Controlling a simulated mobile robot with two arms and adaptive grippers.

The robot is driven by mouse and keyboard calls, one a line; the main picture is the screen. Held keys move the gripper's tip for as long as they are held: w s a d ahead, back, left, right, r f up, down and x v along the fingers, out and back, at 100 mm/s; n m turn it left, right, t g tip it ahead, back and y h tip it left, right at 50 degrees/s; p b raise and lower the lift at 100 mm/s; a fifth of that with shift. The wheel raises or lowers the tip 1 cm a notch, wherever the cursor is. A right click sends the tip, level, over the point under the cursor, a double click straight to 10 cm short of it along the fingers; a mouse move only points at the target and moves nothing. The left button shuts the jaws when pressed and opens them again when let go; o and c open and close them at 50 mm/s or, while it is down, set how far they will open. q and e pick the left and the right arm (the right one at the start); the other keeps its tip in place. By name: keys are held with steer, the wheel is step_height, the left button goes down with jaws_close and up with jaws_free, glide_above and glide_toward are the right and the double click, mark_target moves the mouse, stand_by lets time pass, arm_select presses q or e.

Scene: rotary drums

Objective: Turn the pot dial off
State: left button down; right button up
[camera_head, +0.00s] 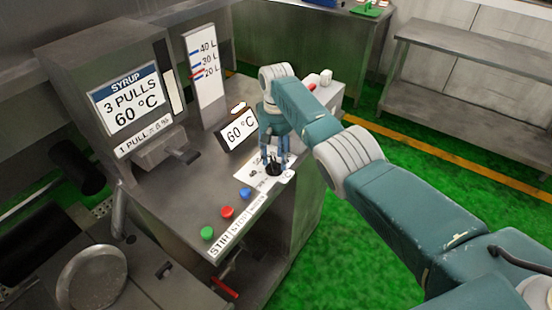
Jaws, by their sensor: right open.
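The pot dial (274,169) is a small black knob on a white labelled plate (246,172) at the right side of the metal console top. My right gripper (275,158) points down over the dial, its fingers around or just above the knob. It is open; whether the fingers touch the dial I cannot tell. The gripper partly hides the dial and its markings, so the dial's setting cannot be read. My left gripper is not in view.
Blue, red and green buttons (227,212) sit on the console's front edge, left of the dial. A 60 °C display (239,130) stands close behind the gripper. A syrup machine (112,80) with a lever and a level gauge (204,75) stand further left.

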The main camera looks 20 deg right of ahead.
steer(key=shift+w+f, duration=0.1)
steer(key=shift+f, duration=0.85)
steer(key=c, duration=0.9)
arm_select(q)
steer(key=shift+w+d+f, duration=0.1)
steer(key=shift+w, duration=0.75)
arm_select(e)
jaws_close()
